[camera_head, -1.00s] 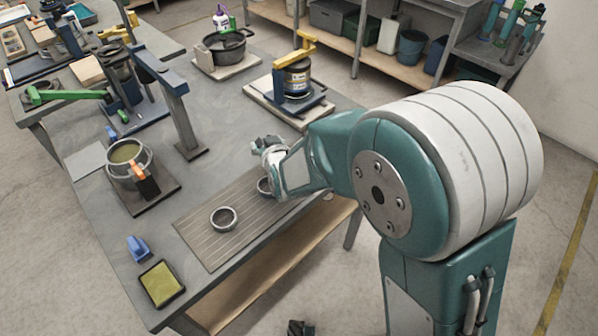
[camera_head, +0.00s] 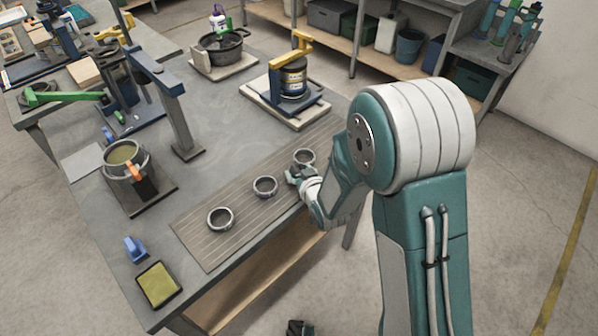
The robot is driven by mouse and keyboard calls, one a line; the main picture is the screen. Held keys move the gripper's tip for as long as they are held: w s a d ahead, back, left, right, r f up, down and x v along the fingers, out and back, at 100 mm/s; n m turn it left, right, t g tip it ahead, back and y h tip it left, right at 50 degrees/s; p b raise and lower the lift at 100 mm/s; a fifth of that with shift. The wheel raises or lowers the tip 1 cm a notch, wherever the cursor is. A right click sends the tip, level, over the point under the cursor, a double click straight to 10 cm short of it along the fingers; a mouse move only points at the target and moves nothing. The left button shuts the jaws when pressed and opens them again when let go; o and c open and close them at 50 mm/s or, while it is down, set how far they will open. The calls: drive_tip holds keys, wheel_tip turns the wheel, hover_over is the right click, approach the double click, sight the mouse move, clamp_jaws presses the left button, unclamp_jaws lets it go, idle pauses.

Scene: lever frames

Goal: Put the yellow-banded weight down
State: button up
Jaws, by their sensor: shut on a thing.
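My gripper (camera_head: 293,174) is low over the right part of the slatted board, close to the rightmost ring-shaped holder (camera_head: 304,157). It is shut, and what it grips is hidden by its fingers and wrist. I make out no yellow band there, and cannot tell whether the held thing touches the board. Two more round grey holders, the middle one (camera_head: 265,187) and the left one (camera_head: 220,219), stand on the slatted board (camera_head: 246,218) and look empty.
A yellow lever clamp (camera_head: 291,58) over a banded can stands behind the board.

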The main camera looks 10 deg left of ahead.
drive_tip(key=o, duration=1.1)
drive_tip(key=shift+f, duration=0.1)
drive_tip(key=v, duration=0.7)
drive_tip(key=shift+s+r, duration=0.2)
drive_tip(key=shift+s, duration=0.05)
